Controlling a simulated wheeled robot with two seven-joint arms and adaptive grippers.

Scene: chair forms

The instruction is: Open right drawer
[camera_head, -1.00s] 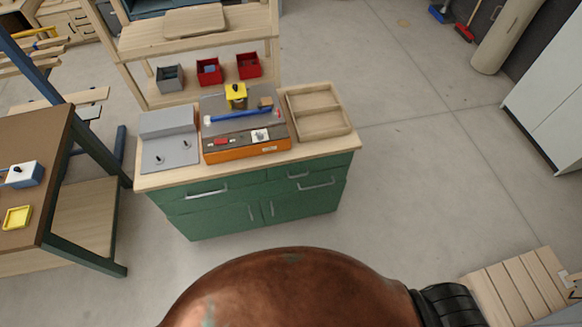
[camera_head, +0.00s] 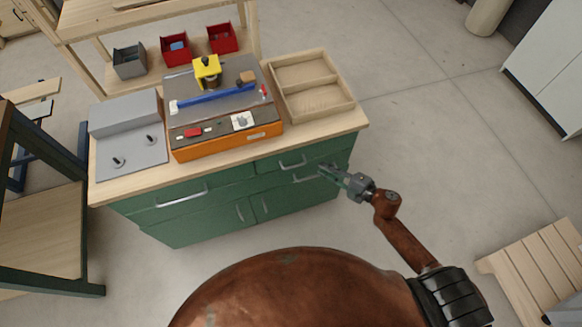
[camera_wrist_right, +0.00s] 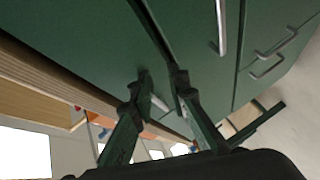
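The green workbench cabinet shows in the head view with its drawers flush. The upper right drawer (camera_head: 272,163) has a silver bar handle (camera_head: 292,162). A second silver handle (camera_head: 306,178) is just below it. My right gripper (camera_head: 324,170) is at the cabinet's front right, close to the right ends of these handles. In the right wrist view its two dark fingers (camera_wrist_right: 162,78) are apart in front of the green front. A pale strip shows between them; I cannot tell whether it is a handle. My left gripper is not in view.
The wooden worktop (camera_head: 225,165) carries an orange-fronted tool panel (camera_head: 225,142), a grey plate (camera_head: 130,155) and a divided wooden tray (camera_head: 348,103). A slatted wooden pallet (camera_head: 530,265) lies at right. Floor (camera_head: 440,160) right of the cabinet is clear.

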